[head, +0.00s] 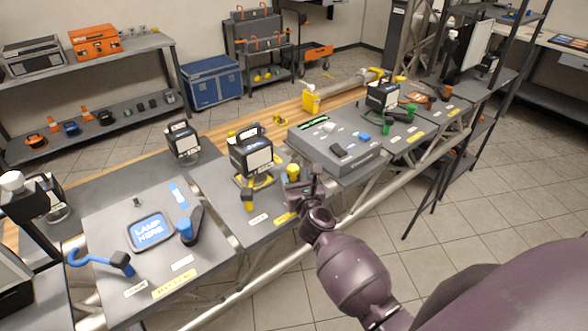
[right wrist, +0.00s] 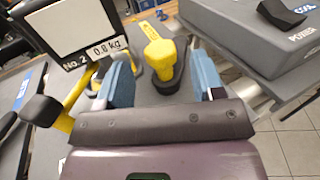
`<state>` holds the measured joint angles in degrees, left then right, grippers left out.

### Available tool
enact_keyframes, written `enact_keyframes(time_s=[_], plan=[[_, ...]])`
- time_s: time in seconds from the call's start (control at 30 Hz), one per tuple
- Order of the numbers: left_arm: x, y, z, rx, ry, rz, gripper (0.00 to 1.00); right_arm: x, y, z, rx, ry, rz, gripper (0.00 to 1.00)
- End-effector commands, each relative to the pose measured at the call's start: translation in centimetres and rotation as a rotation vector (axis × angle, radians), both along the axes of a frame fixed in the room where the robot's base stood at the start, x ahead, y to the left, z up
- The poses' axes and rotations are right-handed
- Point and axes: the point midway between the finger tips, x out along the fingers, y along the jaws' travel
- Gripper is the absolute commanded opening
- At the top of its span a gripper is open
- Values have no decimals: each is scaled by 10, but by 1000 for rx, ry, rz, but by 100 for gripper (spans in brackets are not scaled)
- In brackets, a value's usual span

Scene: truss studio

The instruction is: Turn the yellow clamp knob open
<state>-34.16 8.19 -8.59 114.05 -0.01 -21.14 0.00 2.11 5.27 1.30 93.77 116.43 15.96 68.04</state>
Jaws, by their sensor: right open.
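The yellow clamp knob (head: 293,171) stands on the grey panel, right of the lamp box marked No. 2. In the right wrist view the yellow knob (right wrist: 158,52) sits on a dark base, ahead of and between my blue-padded fingers. My right gripper (right wrist: 165,80) is open and empty, with a gap on both sides of the knob; I see no contact. In the head view the right gripper (head: 304,188) is just in front of the knob and partly hides its base. My left gripper is not in view.
The No. 2 lamp box (right wrist: 75,32) stands close on the left, with a yellow lever (right wrist: 72,95) near my left finger. A grey power unit (right wrist: 262,38) is close on the right. A blue-knobbed panel (head: 150,232) lies further left.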

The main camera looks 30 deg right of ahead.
Motion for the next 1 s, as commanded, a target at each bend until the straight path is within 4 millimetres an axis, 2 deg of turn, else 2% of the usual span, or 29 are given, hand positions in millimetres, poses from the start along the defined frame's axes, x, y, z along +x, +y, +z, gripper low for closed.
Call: enact_keyframes(time_s=[0.03, 0.2, 0.4, 1.0], plan=[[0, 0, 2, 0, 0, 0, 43, -10, 3, 0, 1, 2, -1, 62], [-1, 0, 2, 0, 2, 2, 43, -36, 10, 0, 1, 1, -1, 62], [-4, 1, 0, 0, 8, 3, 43, -55, 15, 0, 0, 1, 0, 62], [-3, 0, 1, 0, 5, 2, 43, -59, 17, 0, 1, 0, 0, 62]])
